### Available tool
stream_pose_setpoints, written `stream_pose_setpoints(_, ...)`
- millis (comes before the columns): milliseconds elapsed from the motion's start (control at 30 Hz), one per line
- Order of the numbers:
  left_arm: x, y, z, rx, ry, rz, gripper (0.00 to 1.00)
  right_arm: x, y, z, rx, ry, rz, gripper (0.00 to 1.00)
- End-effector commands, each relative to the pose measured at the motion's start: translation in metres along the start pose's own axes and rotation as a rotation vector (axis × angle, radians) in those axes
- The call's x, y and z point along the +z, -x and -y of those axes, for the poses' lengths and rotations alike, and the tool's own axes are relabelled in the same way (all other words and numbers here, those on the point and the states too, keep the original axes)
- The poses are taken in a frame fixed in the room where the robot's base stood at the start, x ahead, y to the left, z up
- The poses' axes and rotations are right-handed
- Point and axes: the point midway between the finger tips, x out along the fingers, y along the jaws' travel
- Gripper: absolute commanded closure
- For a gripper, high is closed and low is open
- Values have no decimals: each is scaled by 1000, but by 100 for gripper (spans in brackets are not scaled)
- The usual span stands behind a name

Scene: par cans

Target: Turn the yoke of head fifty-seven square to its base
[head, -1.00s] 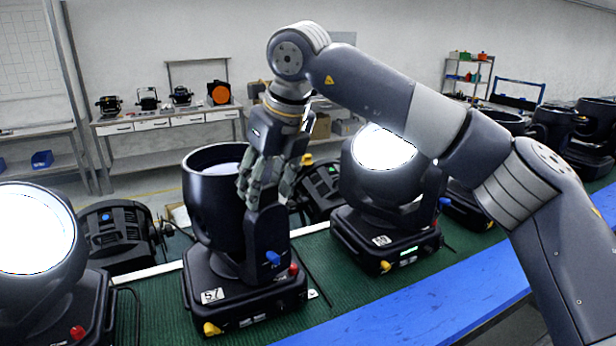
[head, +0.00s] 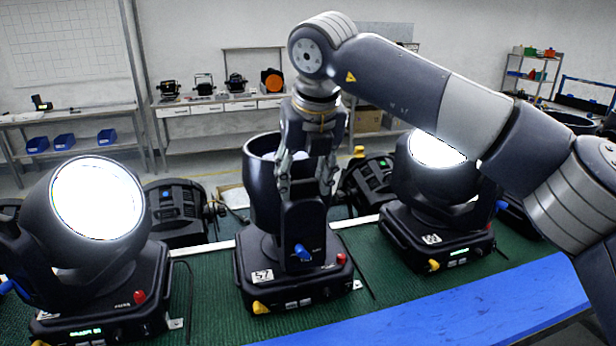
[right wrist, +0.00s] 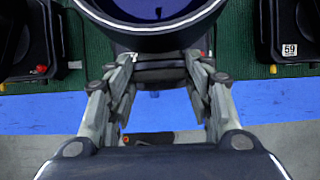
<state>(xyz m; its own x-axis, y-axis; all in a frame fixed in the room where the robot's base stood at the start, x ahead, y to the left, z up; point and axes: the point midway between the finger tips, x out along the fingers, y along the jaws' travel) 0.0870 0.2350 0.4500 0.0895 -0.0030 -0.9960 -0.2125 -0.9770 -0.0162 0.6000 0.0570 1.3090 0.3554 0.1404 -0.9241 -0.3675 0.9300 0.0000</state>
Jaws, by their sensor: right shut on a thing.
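Head fifty-seven is a black moving light with a "57" label on its base (head: 290,292), on the green strip in the middle of the head view. Its yoke (head: 303,222) stands up from the base, with the near arm toward me and a blue knob low on it. The drum-shaped head (head: 262,180) sits behind that arm, its open top upward. My right gripper (head: 304,188) reaches down from above and is shut on the top of the near yoke arm. In the right wrist view its fingers flank the dark yoke arm (right wrist: 160,70). My left gripper is not in view.
Lit heads stand at left (head: 98,200) and right (head: 436,150) of it on the green strip (head: 215,325). More dark fixtures (head: 178,212) sit behind. A blue band (head: 440,305) runs along the near edge. A workbench (head: 220,105) stands by the back wall.

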Motion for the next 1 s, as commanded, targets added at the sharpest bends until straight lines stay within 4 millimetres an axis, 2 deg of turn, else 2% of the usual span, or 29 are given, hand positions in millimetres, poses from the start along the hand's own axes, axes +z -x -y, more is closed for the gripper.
stream_pose_setpoints(67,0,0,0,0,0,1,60,0,1,0,0,1,2,95)
stream_pose_setpoints(100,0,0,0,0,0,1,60,0,1,0,0,1,2,46)
stream_pose_setpoints(167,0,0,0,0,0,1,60,0,1,0,1,2,2,32)
stream_pose_setpoints(500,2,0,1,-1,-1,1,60,0,1,0,1,1,1,32)
stream_pose_setpoints(633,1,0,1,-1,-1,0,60,1,10,0,1,1,2,32)
stream_pose_setpoints(767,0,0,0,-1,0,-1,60,1,33,0,1,1,5,32)
stream_pose_setpoints(1000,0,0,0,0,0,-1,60,1,84,0,1,1,4,32)
